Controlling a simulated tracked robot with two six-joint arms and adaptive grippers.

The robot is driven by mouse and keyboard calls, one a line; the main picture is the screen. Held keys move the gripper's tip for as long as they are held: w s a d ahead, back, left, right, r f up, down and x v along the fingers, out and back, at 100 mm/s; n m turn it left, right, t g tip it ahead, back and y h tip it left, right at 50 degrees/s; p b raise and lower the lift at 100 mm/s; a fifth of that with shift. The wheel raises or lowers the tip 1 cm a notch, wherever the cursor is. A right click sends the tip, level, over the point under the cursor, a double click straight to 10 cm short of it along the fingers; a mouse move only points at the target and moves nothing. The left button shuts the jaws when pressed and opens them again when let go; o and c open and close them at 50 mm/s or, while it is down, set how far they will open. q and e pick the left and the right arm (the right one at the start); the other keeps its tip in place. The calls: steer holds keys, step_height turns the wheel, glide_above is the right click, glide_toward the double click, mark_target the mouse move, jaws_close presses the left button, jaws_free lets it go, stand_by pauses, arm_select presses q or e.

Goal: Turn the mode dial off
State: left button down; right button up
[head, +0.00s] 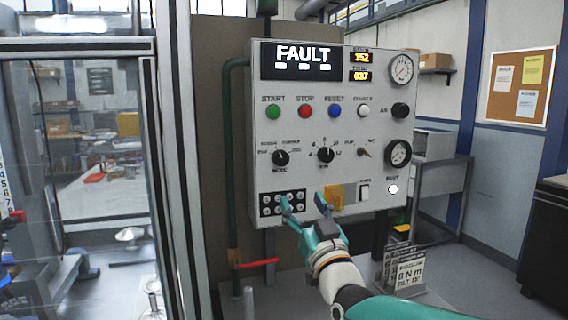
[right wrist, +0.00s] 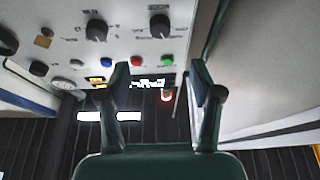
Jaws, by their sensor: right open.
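The mode dial (head: 280,157) is a round black knob at the left of the middle row on the grey control panel (head: 350,110). Small position labels sit around its upper side, but its exact setting is too small to tell. In the right wrist view, where the panel appears upside down, the dial (right wrist: 160,25) shows at the top. My right gripper (head: 304,204) is open and empty, below the dial in the head view. Its two fingers (right wrist: 160,80) are apart in the right wrist view and do not touch the dial. My left gripper is out of view.
A second black knob (head: 325,155) is right of the mode dial. Green (head: 273,112), red (head: 305,111) and blue (head: 334,111) buttons sit above. A black switch block (head: 283,203) and a yellow part (head: 334,196) are near my right fingers. The display (head: 302,60) reads FAULT.

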mark_target(282, 162)
steer(key=p+x, duration=0.7)
steer(key=x, duration=0.6)
steer(key=shift+w+a, duration=0.1)
steer(key=shift+w, duration=0.3)
steer(key=shift+r, duration=0.1)
steer(key=c, duration=1.1)
